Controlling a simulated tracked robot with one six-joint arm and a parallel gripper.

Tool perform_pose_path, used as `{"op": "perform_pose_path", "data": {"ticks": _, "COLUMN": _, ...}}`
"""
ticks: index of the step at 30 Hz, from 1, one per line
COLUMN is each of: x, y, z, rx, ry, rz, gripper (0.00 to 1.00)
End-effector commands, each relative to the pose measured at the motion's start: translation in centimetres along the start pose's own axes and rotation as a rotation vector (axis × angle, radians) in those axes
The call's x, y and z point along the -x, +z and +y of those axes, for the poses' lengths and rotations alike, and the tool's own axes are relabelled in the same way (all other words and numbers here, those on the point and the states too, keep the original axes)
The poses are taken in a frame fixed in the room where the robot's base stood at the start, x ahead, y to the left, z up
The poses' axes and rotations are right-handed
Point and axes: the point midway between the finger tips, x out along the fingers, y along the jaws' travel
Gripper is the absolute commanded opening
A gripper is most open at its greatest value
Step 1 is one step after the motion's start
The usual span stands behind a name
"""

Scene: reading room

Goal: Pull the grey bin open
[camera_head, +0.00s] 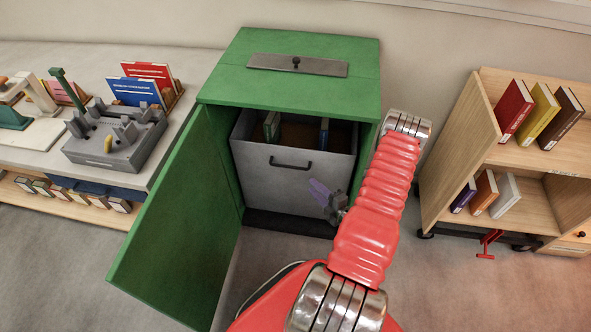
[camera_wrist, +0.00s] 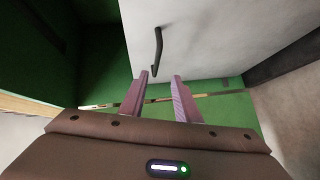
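The grey bin (camera_head: 277,178) sits inside a green cabinet (camera_head: 297,97) whose door (camera_head: 178,225) stands open to the left. A black bar handle (camera_head: 291,163) is on the bin's front; it also shows in the wrist view (camera_wrist: 157,50). A few books show inside the bin. My gripper (camera_head: 318,190) is in front of the bin's front, to the lower right of the handle. In the wrist view my gripper's two purple fingers (camera_wrist: 160,76) are apart with nothing between them. The handle lies just beyond the fingertips, and I cannot see it between them.
A wooden book cart (camera_head: 437,160) with books stands on the right. A counter (camera_head: 36,145) with a grey block-like device (camera_head: 117,140) and books is on the left. The grey floor (camera_head: 262,256) before the bin is partly clear, between the open door and my arm.

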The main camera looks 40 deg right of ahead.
Motion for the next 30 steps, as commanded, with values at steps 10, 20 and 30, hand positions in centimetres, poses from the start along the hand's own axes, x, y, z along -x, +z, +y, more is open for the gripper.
{"op": "perform_pose_path", "data": {"ticks": 10, "x": 0.4, "y": -0.3, "z": 0.1, "rx": 0.020, "ry": 0.040, "rz": 0.006, "gripper": 0.30}}
{"op": "perform_pose_path", "data": {"ticks": 20, "x": -0.6, "y": -0.3, "z": 0.1, "rx": 0.021, "ry": 0.038, "rz": 0.007, "gripper": 0.30}}
{"op": "perform_pose_path", "data": {"ticks": 30, "x": -4.7, "y": -0.4, "z": 0.2, "rx": 0.021, "ry": 0.038, "rz": 0.009, "gripper": 0.30}}
